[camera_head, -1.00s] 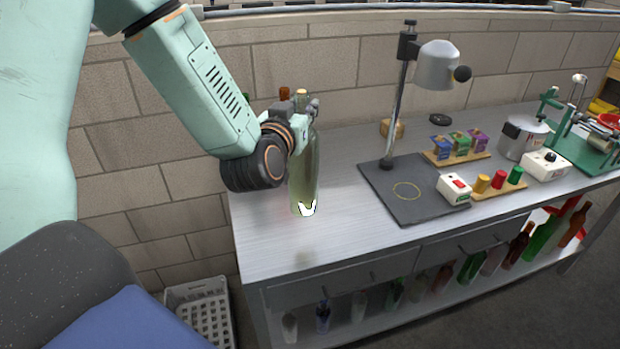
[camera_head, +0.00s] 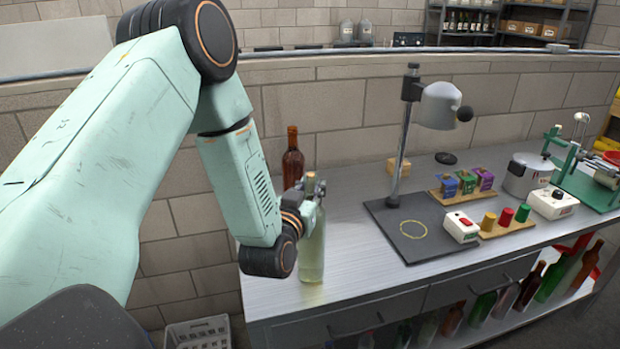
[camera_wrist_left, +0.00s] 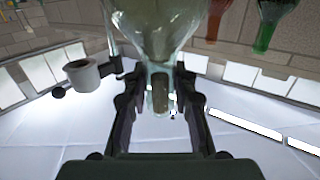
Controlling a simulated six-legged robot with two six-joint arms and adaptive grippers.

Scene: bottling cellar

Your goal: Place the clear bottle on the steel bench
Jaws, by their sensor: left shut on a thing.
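The clear bottle (camera_head: 312,250) is upright over the left end of the steel bench (camera_head: 355,270), a pale yellow-green tint in its glass. Its base is at or just above the bench top; I cannot tell if it touches. My left gripper (camera_head: 314,190) comes from the left and is shut on the bottle's neck. In the left wrist view the neck sits between the fingers (camera_wrist_left: 160,95) and the bottle's body (camera_wrist_left: 155,22) fills the top middle. My right gripper is in neither view.
A brown bottle (camera_head: 292,160) stands just behind the clear one. To the right are a dark stand base (camera_head: 405,245) with a grey lamp (camera_head: 438,105), a white switch box (camera_head: 461,228) and coloured stoppers (camera_head: 505,217). A crate (camera_head: 203,332) is on the floor at left.

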